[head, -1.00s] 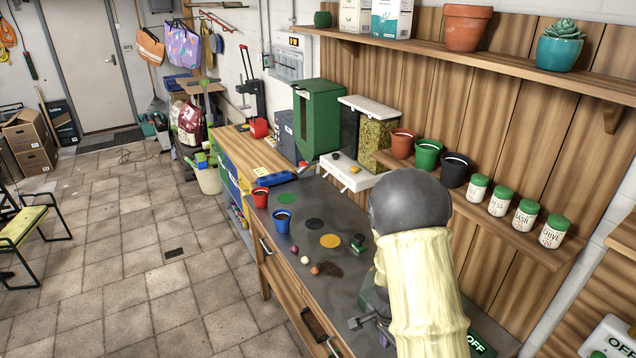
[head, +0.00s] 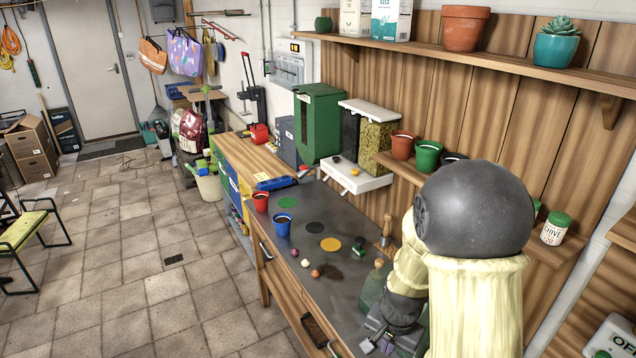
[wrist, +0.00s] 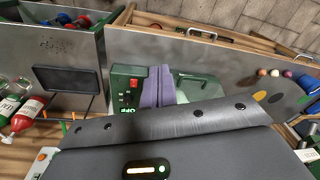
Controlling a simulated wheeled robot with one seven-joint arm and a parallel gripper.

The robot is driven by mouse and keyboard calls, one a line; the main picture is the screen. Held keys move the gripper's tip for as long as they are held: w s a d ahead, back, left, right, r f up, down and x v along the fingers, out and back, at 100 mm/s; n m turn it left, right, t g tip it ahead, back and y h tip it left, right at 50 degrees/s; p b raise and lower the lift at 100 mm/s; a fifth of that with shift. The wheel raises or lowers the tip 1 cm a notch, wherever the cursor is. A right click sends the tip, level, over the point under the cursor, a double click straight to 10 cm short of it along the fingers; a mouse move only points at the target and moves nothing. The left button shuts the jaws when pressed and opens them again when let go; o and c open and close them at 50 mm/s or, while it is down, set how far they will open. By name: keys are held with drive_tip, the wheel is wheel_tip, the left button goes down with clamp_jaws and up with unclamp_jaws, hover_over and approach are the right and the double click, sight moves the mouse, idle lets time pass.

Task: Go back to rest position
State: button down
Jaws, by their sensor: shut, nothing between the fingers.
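My gripper shows in the wrist view as two purple fingers (wrist: 166,86), side by side and shut with nothing between them. Below the fingers there is a green machine (wrist: 124,92) with a red switch and a lit green display. In the head view my arm bends down over the right part of the grey workbench (head: 345,298). My dark wrist is low over the bench, and the fingers are mostly hidden there. My upper arm hides part of the bench and the wall shelf.
A blue pot (head: 283,224), a red pot (head: 261,202) and small round items (head: 305,263) stand on the bench. A green block (head: 359,245) lies near a wooden-handled tool (head: 386,231). Pots and jars line the low shelf (head: 389,161).

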drive_tip(key=s+r+n+t+b, duration=0.1)
drive_tip(key=s+r+n+b, duration=0.2)
drive_tip(key=s+n, duration=0.4)
drive_tip(key=shift+s+r, duration=0.7)
drive_tip(key=shift+r, duration=0.15)
drive_tip(key=shift+w, duration=0.1)
idle(0.4)
